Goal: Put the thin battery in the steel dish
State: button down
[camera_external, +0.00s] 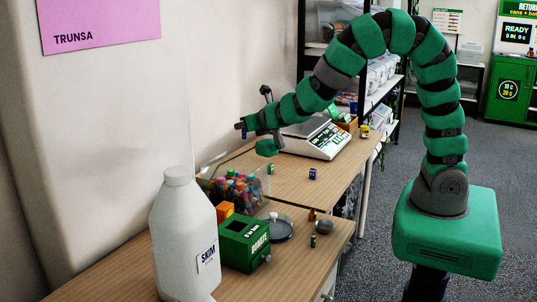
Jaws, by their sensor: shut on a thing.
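My gripper (253,136) hangs at the end of the arm, in the air above the left side of the far table, near the wall. It is shut on a small dark object (243,132), too small here to tell whether it is the thin battery. A small grey metal dish (325,227) sits near the right edge of the near table, below and to the right of my gripper. A shallow round dish with a bluish rim (281,229) stands left of it. A small green and dark battery (313,240) stands in front of the grey dish.
A green donation box (244,243), an orange cube (225,211), a clear bin of batteries (236,188) and a large white bottle (183,240) crowd the near table. A scale (318,138) stands behind. A blue battery (312,174) and a green one (271,168) stand apart on the far table.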

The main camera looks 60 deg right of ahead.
jog(key=w+d+r, duration=0.1)
jog(key=d+r, duration=0.4)
jog(key=d, duration=0.2)
jog(key=shift+d+r+b, duration=0.15)
jog(key=shift+d+b, duration=0.15)
jog(key=shift+b, duration=0.1)
jog(key=s+a+f+p, duration=0.2)
jog(key=s+a+f, duration=0.3)
jog(key=a+f, duration=0.45)
jog(key=s+a+f+p, duration=0.2)
jog(key=s+a+f, duration=0.3)
jog(key=a, duration=0.8)
jog(key=s+a+f+n+y+p, duration=0.1)
jog(key=s+a+f, duration=0.3)
jog(key=s, duration=0.6)
jog(key=s+a+f+n+y+p, duration=0.1)
jog(key=s+a+f, duration=0.4)
jog(key=s, duration=0.5)
jog(key=shift+s+f+n+y+p, duration=0.2)
jog(key=shift+n+y+p, duration=0.2)
jog(key=shift+y+p, duration=0.35)
